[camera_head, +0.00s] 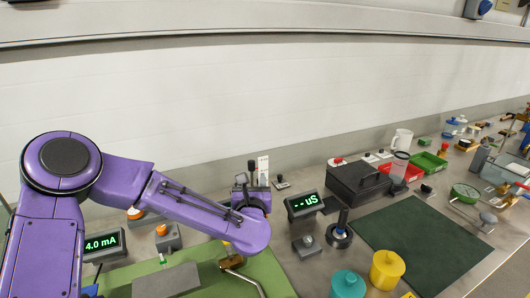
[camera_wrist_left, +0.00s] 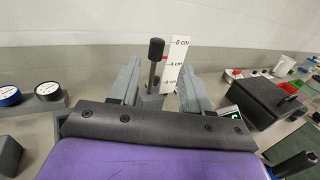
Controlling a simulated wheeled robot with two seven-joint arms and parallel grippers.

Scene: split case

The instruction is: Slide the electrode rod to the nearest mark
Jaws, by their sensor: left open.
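The electrode rod (camera_wrist_left: 155,62) is a dark upright rod with a thick black cap. In the head view the rod's dark top (camera_head: 252,166) shows beside the scale (camera_head: 263,168). My left gripper (camera_head: 244,184) is open, and in its wrist view the grey fingers (camera_wrist_left: 158,84) stand on either side of the rod, with gaps visible. The lower rod is hidden behind my gripper body. My right gripper is not in view.
A meter reading "-- uS" (camera_head: 304,204) and a probe in a round stand (camera_head: 340,235) are right of my gripper. A black case (camera_head: 358,184) stands behind. A "4.0 mA" meter (camera_head: 103,245) is at left. The dark green mat (camera_head: 425,245) is clear.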

